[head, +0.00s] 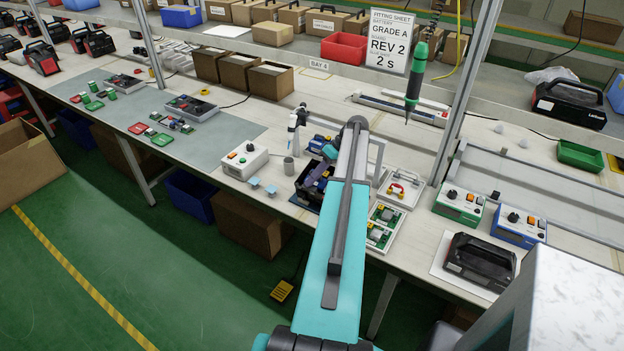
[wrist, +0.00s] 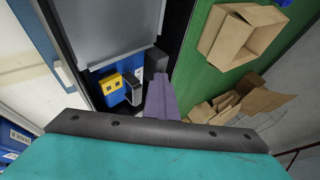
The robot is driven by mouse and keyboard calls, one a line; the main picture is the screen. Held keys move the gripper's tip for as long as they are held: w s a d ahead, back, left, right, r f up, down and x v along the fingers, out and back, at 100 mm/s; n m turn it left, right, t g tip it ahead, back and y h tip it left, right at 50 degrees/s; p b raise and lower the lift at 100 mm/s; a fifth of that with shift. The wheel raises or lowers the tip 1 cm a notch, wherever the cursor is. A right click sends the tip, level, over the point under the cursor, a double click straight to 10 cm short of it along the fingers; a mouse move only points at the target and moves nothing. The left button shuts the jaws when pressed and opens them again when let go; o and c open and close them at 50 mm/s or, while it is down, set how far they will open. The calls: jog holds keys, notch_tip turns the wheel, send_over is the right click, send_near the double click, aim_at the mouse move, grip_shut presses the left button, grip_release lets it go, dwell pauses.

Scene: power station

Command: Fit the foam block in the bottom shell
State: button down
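The bottom shell (wrist: 83,71) is an open black tray on the bench in the wrist view, and it also shows in the head view (head: 305,197), partly behind my arm. A blue battery pack with a yellow part (wrist: 112,86) lies inside it. A dark grey block (wrist: 157,62), which looks like the foam block, is at the shell's right end, at the tips of my gripper's purple fingers (wrist: 156,78). The fingers overlap into one shape over that end, so the gap between them is hidden. I cannot tell whether the block is gripped or resting in the shell.
Open cardboard boxes (wrist: 240,36) sit on the green floor beyond the bench edge.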

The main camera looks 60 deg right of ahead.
jog(key=shift+s+d+f, duration=0.1)
jog(key=shift+s+f, duration=0.1)
jog(key=shift+f, duration=0.3)
jog(key=shift+s+f, duration=0.2)
jog(key=shift+f, duration=0.3)
jog(key=c, duration=2.4)
grip_release()
jog(key=shift+c, duration=0.2)
jog(key=o, duration=0.3)
jog(key=shift+c, duration=1.1)
jog(key=shift+r, duration=0.2)
jog(key=shift+d+r+p, duration=0.1)
jog(key=shift+r+p, duration=0.45)
jog(key=shift+r, duration=0.1)
jog(key=shift+o, duration=1)
jog(key=shift+w+r+p, duration=0.15)
jog(key=shift+r+p, duration=0.35)
jog(key=shift+r, duration=0.85)
notch_tip(320, 180, up, 11)
jog(key=p, duration=0.4)
jog(key=shift+f, duration=0.1)
